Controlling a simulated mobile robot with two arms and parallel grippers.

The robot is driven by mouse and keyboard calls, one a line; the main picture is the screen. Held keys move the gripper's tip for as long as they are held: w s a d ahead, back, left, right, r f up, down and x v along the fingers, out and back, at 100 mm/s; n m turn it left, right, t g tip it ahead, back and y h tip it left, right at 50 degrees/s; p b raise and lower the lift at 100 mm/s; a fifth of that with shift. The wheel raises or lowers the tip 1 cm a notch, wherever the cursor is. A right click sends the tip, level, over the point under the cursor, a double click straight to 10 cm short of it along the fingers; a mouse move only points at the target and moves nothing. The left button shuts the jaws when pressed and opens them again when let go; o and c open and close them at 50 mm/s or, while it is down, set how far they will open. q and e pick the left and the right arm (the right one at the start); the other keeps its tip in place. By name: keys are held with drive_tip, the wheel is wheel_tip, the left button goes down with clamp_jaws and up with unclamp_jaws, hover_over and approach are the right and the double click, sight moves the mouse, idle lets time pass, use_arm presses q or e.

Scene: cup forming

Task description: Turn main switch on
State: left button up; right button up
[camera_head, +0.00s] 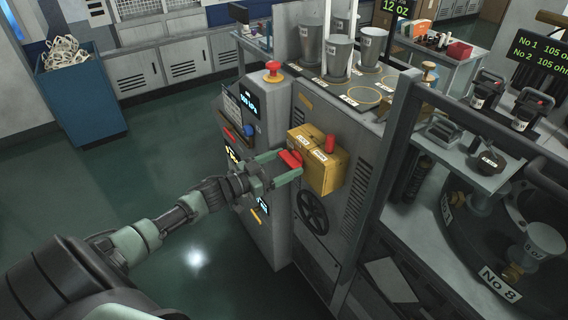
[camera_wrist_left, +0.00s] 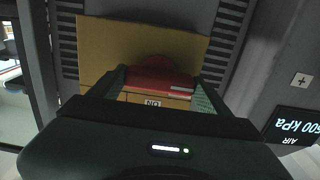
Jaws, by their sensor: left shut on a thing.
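The main switch is a red handle (camera_head: 290,159) on the side of a yellow box (camera_head: 322,170) fixed to the grey machine. My left gripper (camera_head: 282,165) reaches in from the left and its two pale green fingers are shut on the red handle. In the left wrist view, the red handle (camera_wrist_left: 160,82) sits between the fingers, in front of the yellow plate (camera_wrist_left: 110,45). A label reading "ON" (camera_wrist_left: 152,103) shows just below the handle there. Part of the handle is hidden by the fingers. My right gripper is not in view.
A red mushroom button (camera_head: 273,68) tops the control panel beside the box. A black handwheel (camera_head: 312,212) sits below the box. Grey cups (camera_head: 340,55) stand on the machine's top. A blue bin (camera_head: 80,95) stands far left. Green floor on the left is clear.

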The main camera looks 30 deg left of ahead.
use_arm(q)
drive_tip(key=m+b, duration=0.1)
drive_tip(key=m, duration=0.1)
drive_tip(key=shift+m, duration=0.4)
drive_tip(key=m+b, duration=0.1)
drive_tip(key=m, duration=0.4)
drive_tip(key=shift+b, duration=0.4)
drive_tip(key=m+b, duration=0.2)
drive_tip(key=m, duration=0.3)
drive_tip(key=shift+d+f+m, duration=0.1)
drive_tip(key=shift+m, duration=0.3)
drive_tip(key=shift+s+m+b, duration=0.1)
drive_tip(key=shift+m+b, duration=1.2)
drive_tip(key=shift+m, duration=0.8)
drive_tip(key=o, duration=1.4)
drive_tip(key=shift+c, duration=0.2)
drive_tip(key=shift+r, duration=0.2)
